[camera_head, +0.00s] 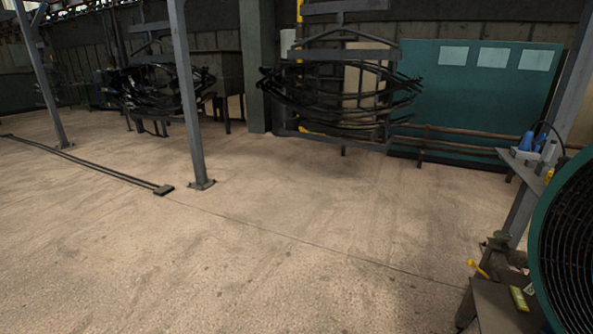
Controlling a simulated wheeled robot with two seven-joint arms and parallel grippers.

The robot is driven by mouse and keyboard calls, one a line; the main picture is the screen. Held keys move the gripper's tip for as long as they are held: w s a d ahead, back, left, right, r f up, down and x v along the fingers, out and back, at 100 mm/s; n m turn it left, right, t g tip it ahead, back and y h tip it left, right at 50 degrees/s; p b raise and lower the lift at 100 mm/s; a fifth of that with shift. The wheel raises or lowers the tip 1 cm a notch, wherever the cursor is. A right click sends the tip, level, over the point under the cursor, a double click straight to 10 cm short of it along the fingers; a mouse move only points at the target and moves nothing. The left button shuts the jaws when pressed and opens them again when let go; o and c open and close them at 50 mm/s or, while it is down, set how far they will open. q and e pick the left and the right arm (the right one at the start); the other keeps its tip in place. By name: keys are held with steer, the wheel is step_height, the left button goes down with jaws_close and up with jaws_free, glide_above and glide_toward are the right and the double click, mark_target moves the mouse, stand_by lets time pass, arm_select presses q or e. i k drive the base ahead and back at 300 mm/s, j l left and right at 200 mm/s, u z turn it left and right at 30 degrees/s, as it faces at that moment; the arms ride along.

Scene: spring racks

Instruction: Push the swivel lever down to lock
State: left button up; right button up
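No swivel lever can be made out for certain. Two racks of dark springs, a nearer one (338,95) at the upper middle and a farther one (155,90) at the upper left, hang well away across the floor. Any lever on them is too small or dark to tell. A small yellow piece (478,268) shows beside a dark bench at the lower right; I cannot tell what it is. Neither of my grippers is in view.
Steel posts stand at left (188,110) and right. A teal panel (470,105) stands at the back. A dark bench (500,307) and a round teal-rimmed fan (570,245) fill the lower right. The floor (250,250) is clear; a low dark rail (90,166) lies left.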

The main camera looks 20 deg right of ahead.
mark_target(471, 262)
steer(key=i+l+z, duration=0.1)
steer(key=i+z, duration=0.3)
steer(key=i+j+z, duration=0.1)
steer(key=i+z, duration=0.25)
steer(key=i, duration=0.25)
steer(key=i+j+z, duration=0.2)
steer(key=i+z, duration=0.2)
steer(key=i+j+z, duration=0.4)
steer(key=i, duration=0.15)
